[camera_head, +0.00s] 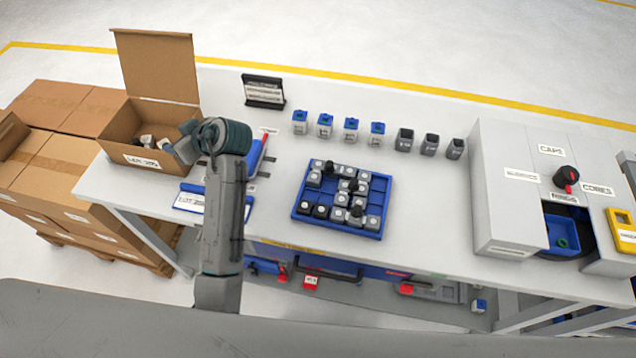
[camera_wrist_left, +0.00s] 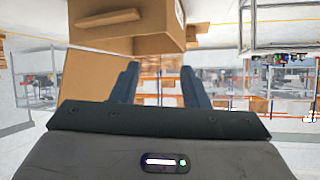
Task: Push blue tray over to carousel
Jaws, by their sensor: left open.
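The blue tray (camera_head: 299,207) lies flat in the middle of the grey table. It holds several grey and black blocks in its cells, some with dark knobs on top. The grey housing (camera_head: 500,185) at the right, labelled CAPS and CORES, looks like the carousel; a blue bin (camera_head: 562,236) sits in its front opening. My left gripper (camera_head: 186,140) is left of the tray, apart from it, by the open cardboard box. Its two fingers stand apart and empty in the left wrist view (camera_wrist_left: 160,78). My right gripper is in neither view.
An open cardboard box (camera_head: 132,124) stands at the table's left end, with stacked cartons (camera_head: 60,155) beyond. Several small blue-topped and grey containers (camera_head: 351,132) line the back. A black sign holder (camera_head: 263,92) stands behind. Table between tray and housing (camera_head: 430,210) is clear.

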